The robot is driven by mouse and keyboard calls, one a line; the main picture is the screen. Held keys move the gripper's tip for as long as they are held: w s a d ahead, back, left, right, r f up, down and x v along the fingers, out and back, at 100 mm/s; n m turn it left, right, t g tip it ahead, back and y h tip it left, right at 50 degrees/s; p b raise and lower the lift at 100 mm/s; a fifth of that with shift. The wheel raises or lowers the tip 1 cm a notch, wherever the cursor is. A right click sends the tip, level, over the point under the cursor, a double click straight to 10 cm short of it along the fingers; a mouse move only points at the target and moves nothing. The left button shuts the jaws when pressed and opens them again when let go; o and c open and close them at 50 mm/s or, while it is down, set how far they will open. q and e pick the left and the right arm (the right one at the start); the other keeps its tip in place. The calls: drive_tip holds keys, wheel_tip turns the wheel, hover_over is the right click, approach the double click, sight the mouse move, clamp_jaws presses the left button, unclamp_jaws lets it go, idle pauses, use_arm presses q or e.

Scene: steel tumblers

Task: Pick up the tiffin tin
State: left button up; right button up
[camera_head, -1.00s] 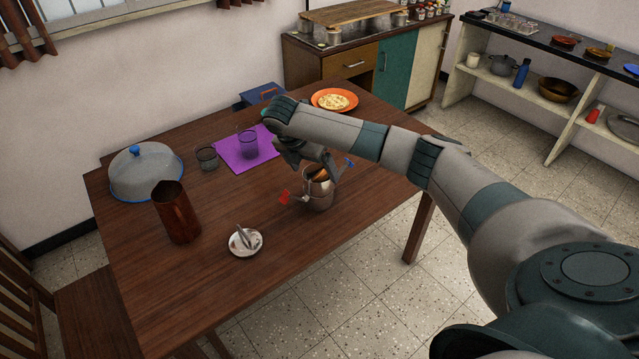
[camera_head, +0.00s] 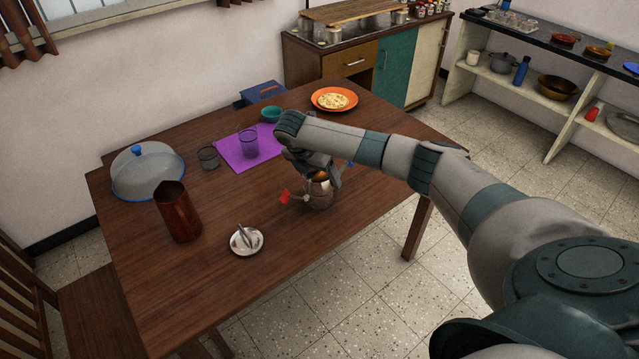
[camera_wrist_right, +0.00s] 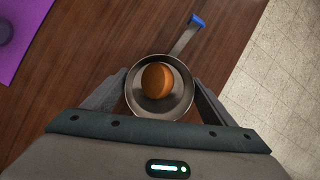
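The steel tiffin tin (camera_head: 319,199) stands upright on the table, near its front right edge. Side pieces with red and blue ends stick out from it. My right gripper (camera_head: 322,176) is over the tin, pointing down. In the right wrist view my right gripper (camera_wrist_right: 160,88) is open, with one finger on each side of the tin. Whether the fingers touch it is hard to tell. My left gripper is out of view.
A saucer (camera_head: 237,250) with tongs and a brown jug (camera_head: 177,212) stand to the left. Behind are a purple mat (camera_head: 232,160) with a glass, a dark cup (camera_head: 208,157), a teal bowl (camera_head: 271,114), an orange plate (camera_head: 320,107) and a domed cover (camera_head: 148,175).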

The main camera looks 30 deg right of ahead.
drive_tip(key=c, duration=0.8)
drive_tip(key=shift+r, duration=0.15)
drive_tip(key=shift+w+r, duration=0.1)
drive_tip(key=shift+r, duration=0.4)
wheel_tip(320, 180, up, 3)
drive_tip(key=shift+f+b, duration=0.1)
drive_tip(key=shift+b, duration=0.65)
drive_tip(key=s, duration=0.1)
drive_tip(key=s+d+r, duration=0.1)
drive_tip(key=s, duration=0.1)
drive_tip(key=shift+d+r+b, duration=0.3)
drive_tip(key=shift+r, duration=0.1)
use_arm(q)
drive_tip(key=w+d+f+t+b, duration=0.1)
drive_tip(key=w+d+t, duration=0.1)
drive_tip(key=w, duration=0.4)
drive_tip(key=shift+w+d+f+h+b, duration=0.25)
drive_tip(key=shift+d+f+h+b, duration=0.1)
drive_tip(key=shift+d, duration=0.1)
use_arm(e)
drive_tip(key=s+d+r, duration=0.3)
drive_tip(key=s+r, duration=0.2)
drive_tip(key=s, duration=0.2)
drive_tip(key=shift+s+d, duration=0.15)
drive_tip(key=shift+s, duration=0.2)
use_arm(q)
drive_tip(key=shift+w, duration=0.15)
